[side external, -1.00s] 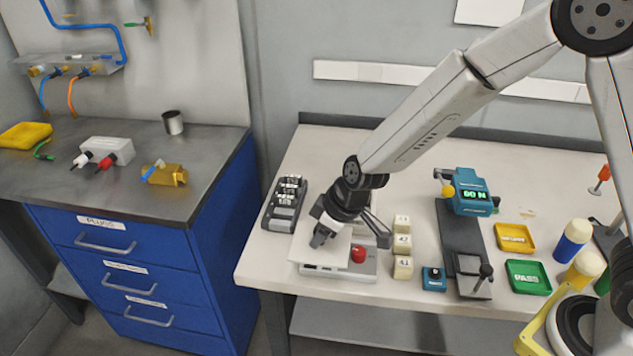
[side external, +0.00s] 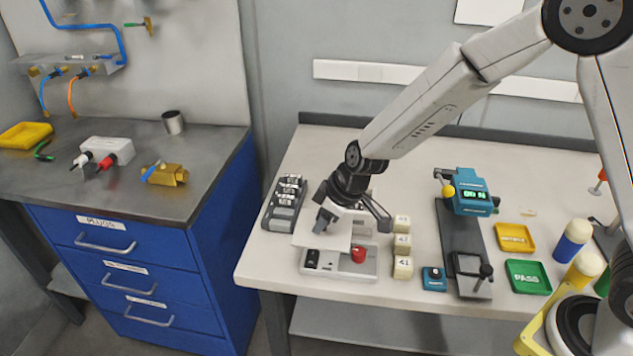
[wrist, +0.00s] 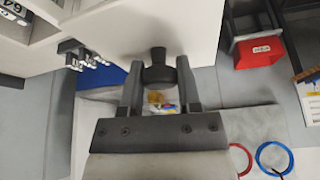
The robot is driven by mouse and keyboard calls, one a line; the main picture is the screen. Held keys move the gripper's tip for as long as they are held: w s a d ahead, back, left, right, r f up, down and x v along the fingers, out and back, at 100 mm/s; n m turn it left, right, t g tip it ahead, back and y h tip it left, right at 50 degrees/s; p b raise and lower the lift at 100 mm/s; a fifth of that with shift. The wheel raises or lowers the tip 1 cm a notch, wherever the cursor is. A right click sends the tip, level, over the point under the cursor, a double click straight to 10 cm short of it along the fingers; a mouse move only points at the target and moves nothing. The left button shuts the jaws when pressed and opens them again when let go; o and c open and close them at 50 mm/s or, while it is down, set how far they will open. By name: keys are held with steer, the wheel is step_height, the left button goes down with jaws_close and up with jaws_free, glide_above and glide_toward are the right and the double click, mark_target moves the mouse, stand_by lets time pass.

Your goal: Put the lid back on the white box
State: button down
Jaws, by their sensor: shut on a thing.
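My gripper (side external: 321,226) is shut on a flat white lid (side external: 312,241), in the side view near the front left of the light workbench. In the wrist view my gripper (wrist: 158,78) has its two fingers on either side of the lid's black knob (wrist: 158,56), and the lid's white plate (wrist: 165,22) fills the top middle. The white box (side external: 342,265) has a red button (side external: 358,255) and a black switch (side external: 312,259) showing along its front. The lid is over its rear left part and looks apart from it. My gripper hides much of the box's back.
A dark rack (side external: 285,203) stands close left of the lid. Several cream numbered blocks (side external: 402,243) stand in a row close right of the box. A blue device (side external: 434,279), a dark fixture (side external: 462,240) and a green tray (side external: 528,277) are farther right.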

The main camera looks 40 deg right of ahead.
steer(key=w+d+r, duration=0.1)
steer(key=w+d, duration=0.3)
steer(key=d, duration=0.4)
steer(key=w+d+r, duration=0.1)
steer(key=w+d, duration=0.4)
steer(key=d, duration=0.3)
steer(key=shift+w, duration=0.2)
steer(key=shift+d+f, duration=0.1)
steer(key=shift+f, duration=3.25)
steer(key=shift+f, duration=0.5)
steer(key=shift+c, duration=1.1)
jaws_free()
steer(key=shift+o, duration=0.2)
